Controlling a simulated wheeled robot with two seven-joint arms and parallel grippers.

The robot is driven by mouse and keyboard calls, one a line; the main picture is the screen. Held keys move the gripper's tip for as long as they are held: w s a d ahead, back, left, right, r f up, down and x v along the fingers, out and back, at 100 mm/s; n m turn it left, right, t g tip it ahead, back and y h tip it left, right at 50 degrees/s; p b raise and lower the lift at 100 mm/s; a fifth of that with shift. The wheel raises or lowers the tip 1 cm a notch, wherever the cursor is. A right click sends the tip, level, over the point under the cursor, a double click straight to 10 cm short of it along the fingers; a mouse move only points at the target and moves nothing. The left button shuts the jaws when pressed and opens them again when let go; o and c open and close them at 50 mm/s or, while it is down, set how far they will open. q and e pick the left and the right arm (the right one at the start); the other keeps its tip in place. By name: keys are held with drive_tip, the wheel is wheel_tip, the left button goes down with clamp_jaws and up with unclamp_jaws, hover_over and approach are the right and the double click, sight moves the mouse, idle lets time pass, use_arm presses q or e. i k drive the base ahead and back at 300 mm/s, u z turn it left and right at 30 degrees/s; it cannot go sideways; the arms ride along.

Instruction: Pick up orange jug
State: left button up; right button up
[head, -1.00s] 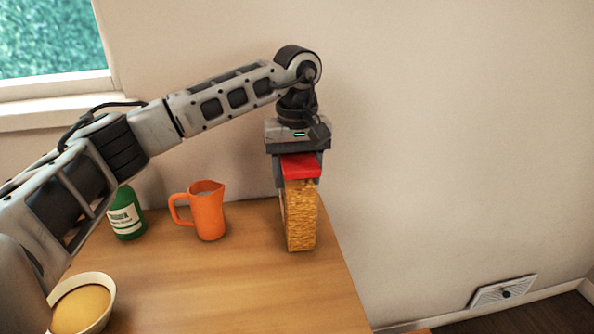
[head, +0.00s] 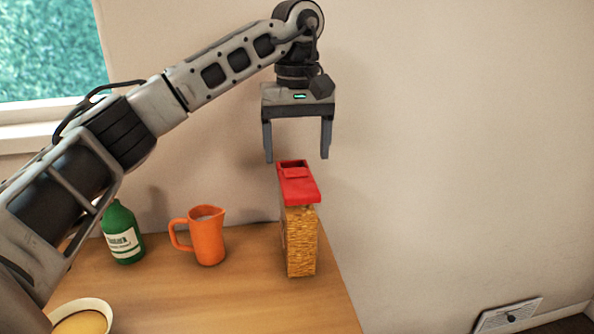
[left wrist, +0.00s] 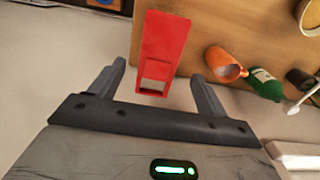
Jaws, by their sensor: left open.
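The orange jug (head: 208,237) stands upright on the wooden counter, its handle to the left and its spout to the right. It also shows in the left wrist view (left wrist: 222,66), to the right of the fingers. My left gripper (head: 297,160) is open and empty, pointing down, above and to the right of the jug. It hangs just above a container with a red lid (head: 298,187) and yellow contents, which stands upright on the counter. In the left wrist view the red lid (left wrist: 163,45) lies just beyond the gap between the fingers. My right gripper is not in view.
A green bottle (head: 122,236) stands left of the jug. A bowl with yellow contents (head: 82,318) is at the front left. The wall is close behind the wooden counter (head: 225,300), whose right edge lies near the red-lidded container.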

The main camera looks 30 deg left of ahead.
sight(205, 222)
drive_tip(key=k, duration=1)
